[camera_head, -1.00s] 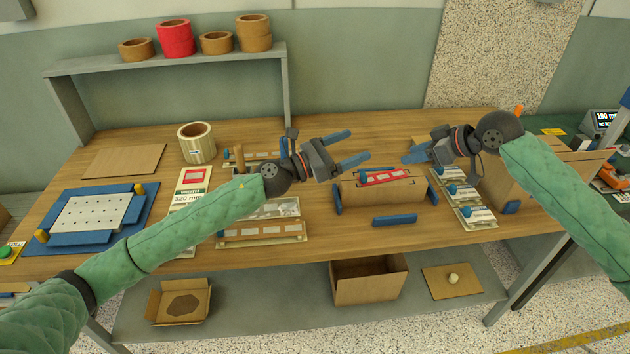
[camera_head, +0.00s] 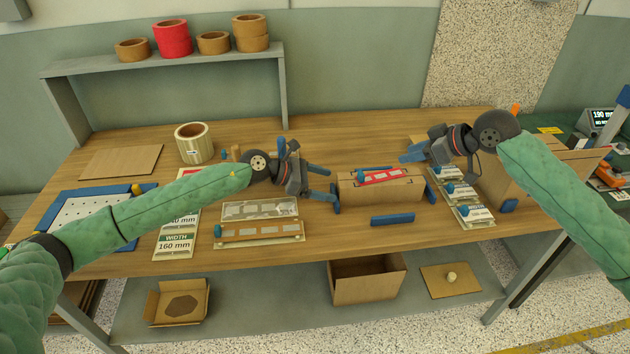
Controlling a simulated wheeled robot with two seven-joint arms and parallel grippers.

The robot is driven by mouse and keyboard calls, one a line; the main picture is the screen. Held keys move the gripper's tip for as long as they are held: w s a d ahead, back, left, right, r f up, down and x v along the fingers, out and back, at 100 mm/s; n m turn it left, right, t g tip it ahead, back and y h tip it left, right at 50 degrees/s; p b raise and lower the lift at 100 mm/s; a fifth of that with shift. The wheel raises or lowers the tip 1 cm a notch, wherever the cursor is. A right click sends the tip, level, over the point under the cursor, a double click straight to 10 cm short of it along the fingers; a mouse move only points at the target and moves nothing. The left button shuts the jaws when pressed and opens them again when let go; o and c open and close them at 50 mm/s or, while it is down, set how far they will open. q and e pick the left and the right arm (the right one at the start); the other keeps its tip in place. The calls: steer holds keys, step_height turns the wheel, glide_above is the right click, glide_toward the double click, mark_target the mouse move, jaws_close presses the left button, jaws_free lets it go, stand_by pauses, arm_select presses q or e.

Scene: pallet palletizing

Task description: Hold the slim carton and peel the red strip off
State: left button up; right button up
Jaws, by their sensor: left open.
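The slim carton (camera_head: 350,190) is a long brown box lying on the bench between small blue blocks. The red strip (camera_head: 385,177) lies on its top, with pale marks along it and a blue tab at its left end. My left gripper (camera_head: 326,183) is open and empty at the carton's left end. Its blue fingers point right, and I cannot tell whether they touch the box. My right gripper (camera_head: 411,155) is above and behind the carton's right end. Its blue fingers overlap in this view, so its opening is unclear.
A blue bar (camera_head: 392,219) lies in front of the carton. Label cards (camera_head: 473,214) with blue knobs stand to its right, beside a larger carton (camera_head: 530,185). Strip trays (camera_head: 262,231) lie to the left. A shelf (camera_head: 170,62) with tape rolls stands behind.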

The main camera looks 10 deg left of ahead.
mark_target(338, 187)
arm_select(q)
steer(key=shift+x, duration=2.35)
steer(key=shift+c, duration=0.3)
steer(key=c, duration=1.1)
